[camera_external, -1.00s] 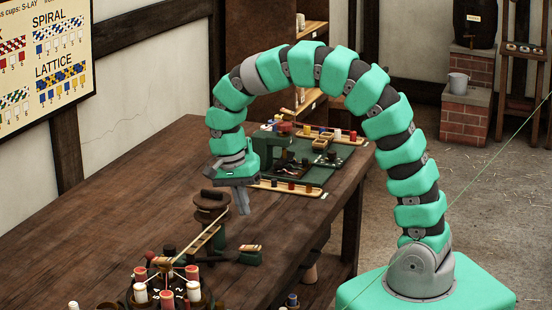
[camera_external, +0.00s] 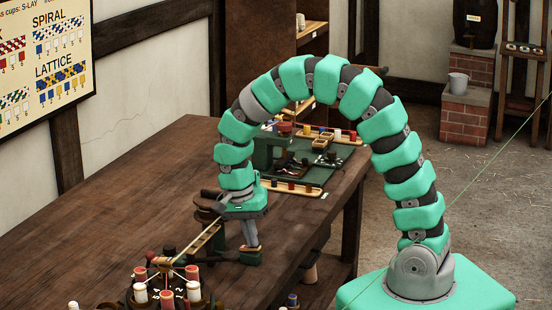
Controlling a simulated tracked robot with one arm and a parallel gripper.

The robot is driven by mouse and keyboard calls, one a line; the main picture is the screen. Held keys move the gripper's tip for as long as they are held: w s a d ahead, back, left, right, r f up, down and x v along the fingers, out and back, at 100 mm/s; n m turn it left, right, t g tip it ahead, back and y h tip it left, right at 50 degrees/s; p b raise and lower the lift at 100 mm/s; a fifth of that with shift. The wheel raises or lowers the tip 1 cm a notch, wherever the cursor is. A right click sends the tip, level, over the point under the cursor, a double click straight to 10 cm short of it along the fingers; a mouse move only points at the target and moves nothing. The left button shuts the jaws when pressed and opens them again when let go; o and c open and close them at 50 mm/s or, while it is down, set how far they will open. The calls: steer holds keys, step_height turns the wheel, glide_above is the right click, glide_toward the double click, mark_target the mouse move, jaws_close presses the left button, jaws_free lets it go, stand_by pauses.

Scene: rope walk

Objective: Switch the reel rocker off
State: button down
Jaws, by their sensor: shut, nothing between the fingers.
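My gripper (camera_external: 251,246) points down over the wooden workbench, its fingers shut and empty. The brown wooden reel (camera_external: 206,214) stands just left of the gripper, partly hidden behind my wrist.
A round braiding stand (camera_external: 165,290) with red and white bobbins is at the front left. Behind my arm lie a green mat (camera_external: 335,165) and wooden trays with coloured spools (camera_external: 292,188). The bench (camera_external: 110,210) is clear at the left.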

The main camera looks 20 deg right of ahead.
mark_target(243, 247)
steer(key=shift+s+d+f+t+y+b, duration=0.35)
steer(key=shift+s+d+f+t+y, duration=0.05)
steer(key=shift+s+f+t+y, duration=0.1)
steer(key=shift+w+a, duration=0.1)
steer(key=shift+w, duration=0.05)
steer(key=shift+w+a, duration=0.3)
steer(key=shift+a, duration=0.2)
steer(key=shift+w+f, duration=0.2)
steer(key=shift+w, duration=0.05)
step_height(243, 247, up, 15)
steer(key=w+a+p, duration=0.1)
steer(key=p, duration=0.1)
stand_by(0.4)
steer(key=shift+w+a, duration=0.15)
